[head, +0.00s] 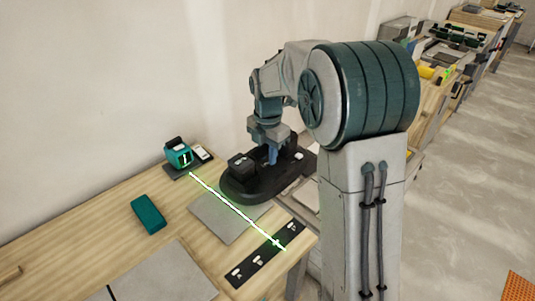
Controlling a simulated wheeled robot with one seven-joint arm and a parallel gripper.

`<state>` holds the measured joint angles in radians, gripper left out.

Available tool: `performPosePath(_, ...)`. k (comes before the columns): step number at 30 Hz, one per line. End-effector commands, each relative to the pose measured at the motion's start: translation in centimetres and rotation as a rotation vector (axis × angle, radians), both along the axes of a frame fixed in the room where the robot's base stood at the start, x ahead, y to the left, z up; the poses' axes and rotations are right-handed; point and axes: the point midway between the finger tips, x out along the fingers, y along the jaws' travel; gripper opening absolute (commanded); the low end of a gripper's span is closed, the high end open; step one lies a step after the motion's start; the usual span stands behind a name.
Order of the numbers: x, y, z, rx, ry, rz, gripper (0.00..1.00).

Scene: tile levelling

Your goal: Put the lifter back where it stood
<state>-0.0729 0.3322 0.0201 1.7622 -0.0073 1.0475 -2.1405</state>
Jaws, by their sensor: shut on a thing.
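The lifter (232,195) looks like the dark device with a broad rounded base and a black block on top, at the wall-side right of the bench. My gripper (270,159) points down at its middle, just right of the black block, and is shut on it. The fingertips and grip are small and partly hidden by dark parts. I cannot tell whether the lifter's base touches what lies under it. A grey tile (215,220) lies on the bench just in front of the base.
A teal laser level (178,153) stands near the wall and a bright green line crosses the tile. A teal box (148,215) lies left of it. A black strip with white pieces (264,256) lies near the bench edge. A larger grey slab (165,283) lies in front.

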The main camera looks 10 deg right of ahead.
Motion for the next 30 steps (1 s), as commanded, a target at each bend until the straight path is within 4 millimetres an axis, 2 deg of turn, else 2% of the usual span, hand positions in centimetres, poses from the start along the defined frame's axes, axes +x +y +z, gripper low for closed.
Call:
performPosePath(1, 0.1, 0.0, 0.7, 0.0, -0.004, 0.0, 0.0)
performPosePath(18, 0.1, 0.0, 3.6, 0.0, -0.004, -0.001, 0.0)
performPosePath(30, 0.1, 0.0, 3.8, 0.0, -0.003, -0.002, 0.0)
